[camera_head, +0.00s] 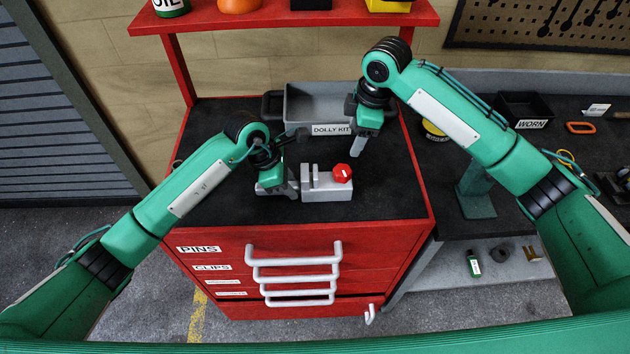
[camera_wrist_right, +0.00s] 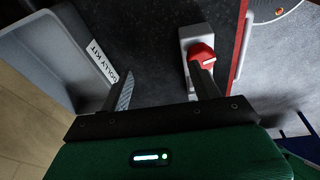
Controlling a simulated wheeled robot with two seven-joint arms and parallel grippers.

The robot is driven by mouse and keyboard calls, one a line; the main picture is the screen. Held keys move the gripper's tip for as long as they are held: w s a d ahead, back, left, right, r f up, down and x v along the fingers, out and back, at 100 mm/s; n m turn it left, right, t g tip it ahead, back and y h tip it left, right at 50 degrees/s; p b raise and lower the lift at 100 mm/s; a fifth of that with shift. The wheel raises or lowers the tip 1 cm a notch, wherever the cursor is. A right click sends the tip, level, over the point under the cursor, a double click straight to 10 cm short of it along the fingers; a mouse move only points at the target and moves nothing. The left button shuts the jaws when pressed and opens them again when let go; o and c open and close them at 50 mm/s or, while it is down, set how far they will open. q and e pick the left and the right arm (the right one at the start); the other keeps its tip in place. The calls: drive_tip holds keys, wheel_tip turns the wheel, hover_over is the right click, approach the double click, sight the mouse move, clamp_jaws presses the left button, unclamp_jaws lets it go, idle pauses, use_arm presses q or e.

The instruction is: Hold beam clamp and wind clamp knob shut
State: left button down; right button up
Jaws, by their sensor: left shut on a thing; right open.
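The grey beam clamp (camera_head: 318,191) lies on the dark top of the red trolley, with its red clamp knob (camera_head: 342,173) at the right end. My left gripper (camera_head: 284,188) is shut on the clamp's left end; its fingers partly hide that end. My right gripper (camera_head: 358,146) is open and empty, fingers pointing down, above and behind the knob. In the right wrist view the clamp (camera_wrist_right: 192,36) and knob (camera_wrist_right: 201,52) lie beyond the right-hand finger, which overlaps the knob in the picture. The gap between the fingers (camera_wrist_right: 163,88) shows only the bare top.
A grey bin labelled DOLLY KIT (camera_head: 310,104) stands behind the clamp, close to my right gripper. A red shelf (camera_head: 285,20) overhangs the back. The trolley top in front of the clamp is clear. A black WORN tray (camera_head: 525,109) sits on the bench at right.

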drive_tip(key=w+d+f+m+t, duration=0.1)
drive_tip(key=w+d+m, duration=0.1)
drive_tip(key=w+d, duration=0.2)
drive_tip(key=w+d+f+m+t, duration=0.1)
drive_tip(key=w+d+m+t, duration=0.1)
drive_tip(key=d, duration=0.8)
drive_tip(key=w+d+f+m+t+y, duration=0.1)
drive_tip(key=w+d+m+t, duration=0.1)
drive_tip(key=w+d, duration=0.4)
drive_tip(key=shift+w+d+f+m, duration=0.25)
drive_tip(key=shift+d+f+m, duration=0.1)
drive_tip(key=shift+d+m, duration=0.4)
drive_tip(key=shift+a, duration=0.1)
drive_tip(key=shift+c, duration=0.4)
drive_tip(key=n+g+y, duration=0.1)
drive_tip(key=n+g, duration=0.6)
drive_tip(key=n, duration=0.4)
approach(343, 170)
drive_tip(key=x, duration=0.8)
drive_tip(key=shift+a+f, duration=0.1)
drive_tip(key=shift+f, duration=0.3)
drive_tip(key=c, duration=1)
